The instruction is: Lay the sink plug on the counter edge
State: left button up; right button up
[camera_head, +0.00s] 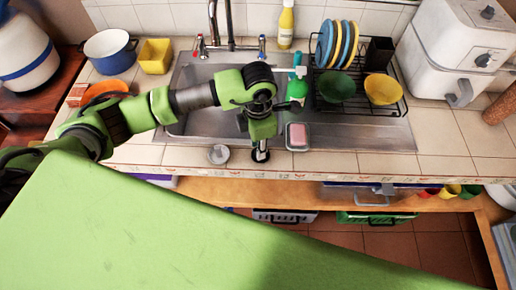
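My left gripper (260,148) points down over the front rim of the counter, just left of the soap dish. A dark round piece (260,157) that looks like the sink plug is directly below the fingertips, at the counter's front edge (330,174). The fingers and the dark piece overlap in the picture, so I cannot tell whether they grip it or only touch it. A small grey-white round piece (218,154) lies on the counter edge to the left. My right gripper is not in view. My arm hides part of the sink (200,122).
A pink soap in a dish (289,147) is close on the right. A green bottle (297,88) and a dish rack (400,104) with plates and bowls stand behind it. The faucet (231,25) is at the back. The counter front (385,163) to the right is clear.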

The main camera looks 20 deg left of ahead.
pick_arm(q)
notch_tip(320, 180, up, 10)
jog(key=b, duration=0.3)
jog(key=shift+r, duration=0.15)
dwell(0.3)
